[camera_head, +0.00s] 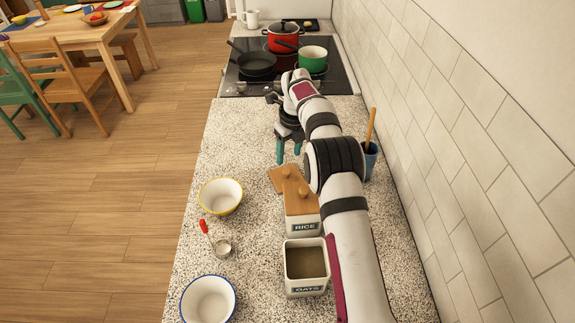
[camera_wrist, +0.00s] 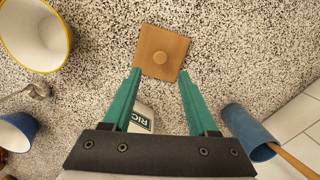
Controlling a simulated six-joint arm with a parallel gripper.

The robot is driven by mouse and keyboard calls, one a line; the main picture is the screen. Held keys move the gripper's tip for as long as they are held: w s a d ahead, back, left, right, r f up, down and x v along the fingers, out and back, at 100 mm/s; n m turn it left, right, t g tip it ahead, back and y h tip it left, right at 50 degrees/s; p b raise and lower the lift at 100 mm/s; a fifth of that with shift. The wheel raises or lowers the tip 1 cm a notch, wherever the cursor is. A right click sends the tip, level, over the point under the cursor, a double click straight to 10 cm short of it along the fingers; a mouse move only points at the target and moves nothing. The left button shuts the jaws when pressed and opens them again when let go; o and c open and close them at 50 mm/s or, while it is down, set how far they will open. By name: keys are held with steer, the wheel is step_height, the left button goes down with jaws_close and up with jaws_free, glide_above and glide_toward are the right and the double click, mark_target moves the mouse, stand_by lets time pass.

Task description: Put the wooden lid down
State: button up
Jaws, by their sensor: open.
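A square wooden lid with a round knob (camera_wrist: 160,50) lies flat on the speckled counter, apart from the canisters; it shows in the head view (camera_head: 277,181) just behind the RICE canister (camera_head: 303,225). The RICE canister wears its own wooden lid (camera_head: 297,203). The OATS canister (camera_head: 305,263) in front is uncovered, with its contents showing. My gripper (camera_head: 289,158) has teal fingers spread apart and empty. In the wrist view, my gripper (camera_wrist: 160,73) is above the counter, its fingertips on either side of the lid's near edge.
A yellow-rimmed bowl (camera_head: 220,196), a red-handled scoop (camera_head: 222,248) and a blue-rimmed bowl (camera_head: 209,300) stand on the left. A blue cup (camera_head: 370,161) holding a wooden utensil is by the right wall. A stove with pots (camera_head: 282,41) is at the back.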

steer(key=s+d+r+n, duration=0.2)
steer(key=s+r+n, duration=0.4)
steer(key=r, duration=0.6)
steer(key=s+d+r+n, duration=0.1)
steer(key=s+r+n, duration=0.2)
steer(key=s, duration=0.5)
steer(key=s+r+n, duration=0.3)
steer(key=s+n, duration=0.1)
steer(key=s, duration=0.4)
steer(key=s+f+n, duration=0.2)
steer(key=s+n, duration=0.1)
steer(key=s, duration=0.4)
steer(key=s+f+n+g, duration=0.1)
steer(key=s+n, duration=0.3)
steer(key=s, duration=0.4)
steer(key=s+d+f+n+y, duration=0.1)
steer(key=s+f+n, duration=0.1)
steer(key=s, duration=0.5)
steer(key=shift+s+f+n, duration=0.3)
steer(key=shift+s+n, duration=0.1)
steer(key=shift+n, duration=0.4)
